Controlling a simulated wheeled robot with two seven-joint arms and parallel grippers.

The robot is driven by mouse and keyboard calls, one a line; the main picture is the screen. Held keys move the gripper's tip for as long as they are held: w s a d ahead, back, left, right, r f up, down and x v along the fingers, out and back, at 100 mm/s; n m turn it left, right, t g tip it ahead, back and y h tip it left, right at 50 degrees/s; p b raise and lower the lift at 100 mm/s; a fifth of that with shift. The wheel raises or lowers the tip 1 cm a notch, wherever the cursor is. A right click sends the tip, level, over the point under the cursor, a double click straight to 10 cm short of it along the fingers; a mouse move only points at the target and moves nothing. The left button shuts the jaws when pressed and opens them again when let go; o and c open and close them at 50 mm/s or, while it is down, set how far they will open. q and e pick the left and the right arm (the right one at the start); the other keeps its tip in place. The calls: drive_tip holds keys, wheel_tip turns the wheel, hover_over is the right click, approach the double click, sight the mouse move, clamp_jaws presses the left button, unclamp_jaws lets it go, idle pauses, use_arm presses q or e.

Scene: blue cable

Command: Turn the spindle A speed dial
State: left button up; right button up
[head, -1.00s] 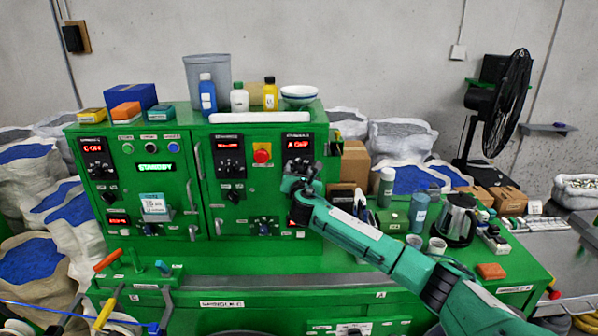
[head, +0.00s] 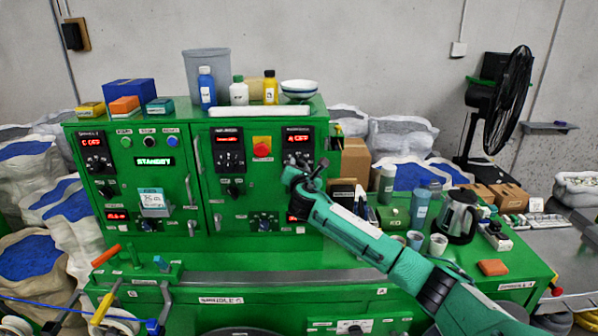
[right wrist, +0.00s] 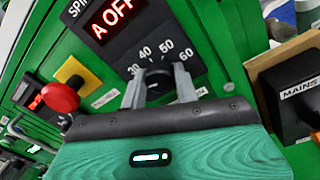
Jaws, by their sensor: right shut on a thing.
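The spindle A speed dial (right wrist: 158,76) is a dark round knob on a black plate with printed numbers 30 to 60 around it. My right gripper (right wrist: 160,88) has one finger on each side of the knob and is shut on it. In the head view my right gripper (head: 304,168) is at the panel and hides the dial. The spindle A display (right wrist: 112,18) above the dial reads "A OFF" in red; it also shows in the head view (head: 298,137). My left gripper is not in view.
A red mushroom button (right wrist: 60,97) on a yellow plate is left of the dial. A black mains switch (right wrist: 296,95) on a wooden block is at the right.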

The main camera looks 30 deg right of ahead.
drive_tip(key=shift+f+m+h+b, duration=0.15)
drive_tip(key=shift+m+b, duration=2.75)
drive_tip(key=shift+m, duration=1.05)
drive_tip(key=shift+f+m+h+b, duration=0.1)
drive_tip(key=shift+m+h+b, duration=0.05)
drive_tip(key=shift+m+b, duration=3.25)
drive_tip(key=shift+m+p, duration=0.5)
drive_tip(key=shift+m, duration=0.25)
drive_tip(key=o, duration=1)
drive_tip(key=shift+c, duration=0.2)
